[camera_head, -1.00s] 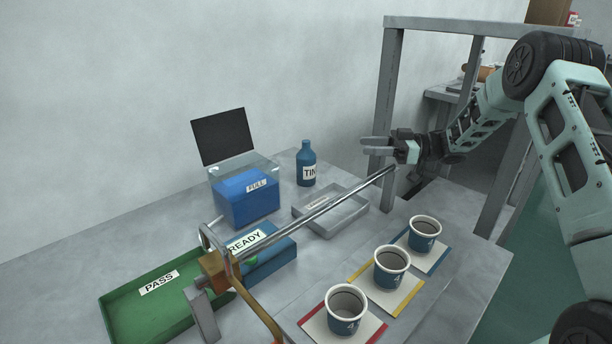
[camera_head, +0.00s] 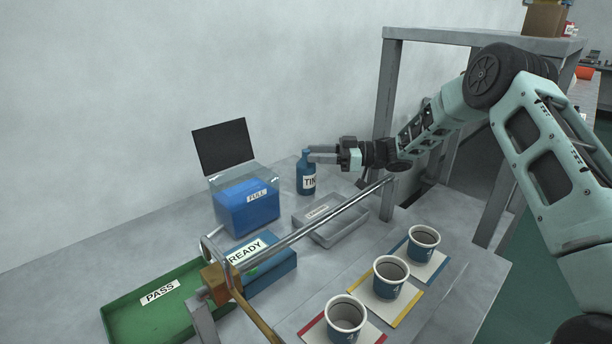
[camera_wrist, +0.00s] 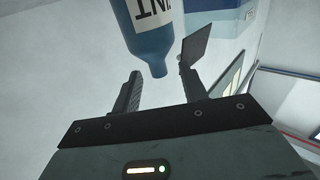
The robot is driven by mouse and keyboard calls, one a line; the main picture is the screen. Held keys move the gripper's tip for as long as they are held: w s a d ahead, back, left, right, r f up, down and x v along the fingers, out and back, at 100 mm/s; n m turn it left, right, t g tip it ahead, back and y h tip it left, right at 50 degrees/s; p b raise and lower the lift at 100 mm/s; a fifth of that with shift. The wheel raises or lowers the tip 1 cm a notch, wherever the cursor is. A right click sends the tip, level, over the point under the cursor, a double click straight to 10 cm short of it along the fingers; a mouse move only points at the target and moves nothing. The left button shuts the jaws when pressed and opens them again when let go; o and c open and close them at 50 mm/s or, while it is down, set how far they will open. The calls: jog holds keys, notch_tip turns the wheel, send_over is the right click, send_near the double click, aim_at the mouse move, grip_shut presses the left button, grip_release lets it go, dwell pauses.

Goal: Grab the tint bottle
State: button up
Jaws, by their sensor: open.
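The tint bottle (camera_head: 306,176) is blue with a white label and stands upright on the grey table near the wall. My gripper (camera_head: 325,154) is open beside the bottle's upper part, coming from the right in the head view. In the wrist view the bottle (camera_wrist: 152,42) appears upside down, its neck and cap end lying between the two spread fingers of my gripper (camera_wrist: 160,88). I cannot tell whether either finger touches it.
A clear box of blue liquid marked FULL (camera_head: 248,209) stands left of the bottle. Three cups (camera_head: 423,241) stand on coloured mats. A grey frame post (camera_head: 388,110) rises behind my arm.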

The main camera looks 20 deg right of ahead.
aim_at(306, 151)
jog(key=x, duration=0.3)
jog(key=shift+w+a, duration=0.1)
jog(key=shift+w, duration=0.05)
grip_shut()
